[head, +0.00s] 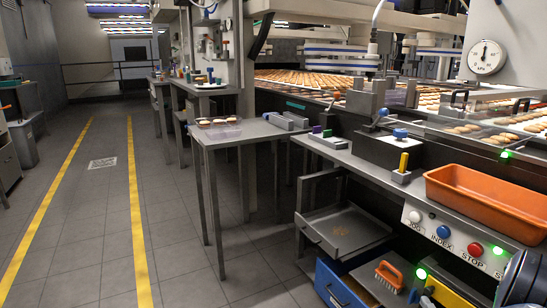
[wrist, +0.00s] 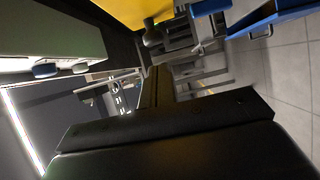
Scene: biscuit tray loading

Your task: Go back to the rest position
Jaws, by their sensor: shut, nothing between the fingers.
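My gripper (wrist: 158,70) shows in the wrist view, its dark body across the bottom and its narrow fingers together in the middle. It is shut, with nothing seen between the fingers. In the head view, a dark rounded part of my arm shows at the bottom right corner, beside the control panel (head: 452,238); the fingers are not seen there. The wrist view is turned on its side, with a blue drawer (wrist: 265,22) at the upper right and a yellow surface (wrist: 135,10) at the top.
An orange tray (head: 490,200) stands on the right counter. Below it, a grey drawer (head: 340,232) and a blue drawer (head: 338,290) stand out into the room. A small table (head: 225,138) holds biscuits on a tray. The aisle floor (head: 105,200) between yellow lines is clear.

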